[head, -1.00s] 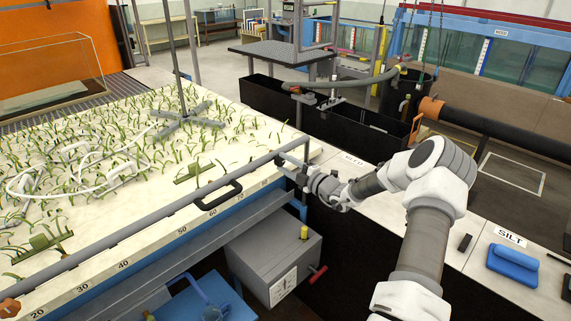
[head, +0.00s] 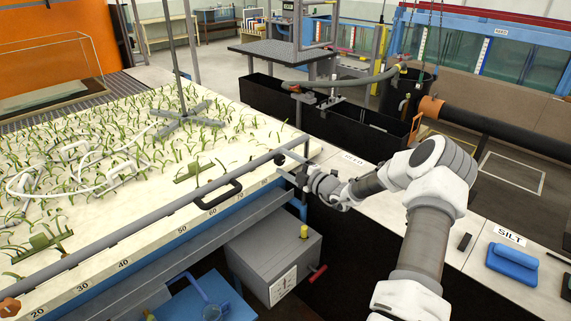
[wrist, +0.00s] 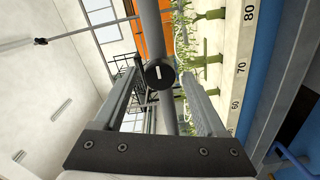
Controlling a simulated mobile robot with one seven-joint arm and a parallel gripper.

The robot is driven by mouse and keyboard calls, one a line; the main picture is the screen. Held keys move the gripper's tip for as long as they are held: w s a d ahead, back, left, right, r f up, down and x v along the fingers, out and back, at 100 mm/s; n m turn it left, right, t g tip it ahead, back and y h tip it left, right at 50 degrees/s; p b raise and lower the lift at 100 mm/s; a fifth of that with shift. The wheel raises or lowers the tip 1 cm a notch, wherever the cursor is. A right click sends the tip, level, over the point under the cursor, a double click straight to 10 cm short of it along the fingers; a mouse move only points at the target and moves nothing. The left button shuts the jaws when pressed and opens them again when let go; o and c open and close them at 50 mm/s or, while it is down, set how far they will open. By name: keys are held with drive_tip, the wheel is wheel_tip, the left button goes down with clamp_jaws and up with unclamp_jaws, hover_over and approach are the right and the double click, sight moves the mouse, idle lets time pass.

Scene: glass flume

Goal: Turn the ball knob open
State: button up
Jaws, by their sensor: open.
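The ball knob (wrist: 160,73) is a round black knob with a short white line on its face. It sits on the grey pipe (wrist: 152,22) and shows as a small dark ball in the head view (head: 280,159). My gripper (wrist: 162,78) is open and empty, with its two fingers on either side of the knob in the wrist view. Gaps show between the knob and both fingers. In the head view my gripper (head: 287,173) is just in front of the knob. Whether the fingertips reach past it I cannot tell.
The pipe runs along the edge of a sandy bed (head: 100,215) with green plants and a number scale. A black handle (head: 218,195) is left of the knob. A grey box (head: 272,255) with a red lever stands below. A white ledge (head: 455,235) lies right.

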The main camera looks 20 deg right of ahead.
drive_tip(key=b+v, duration=0.3)
drive_tip(key=v, duration=1.4)
drive_tip(key=shift+s, duration=0.2)
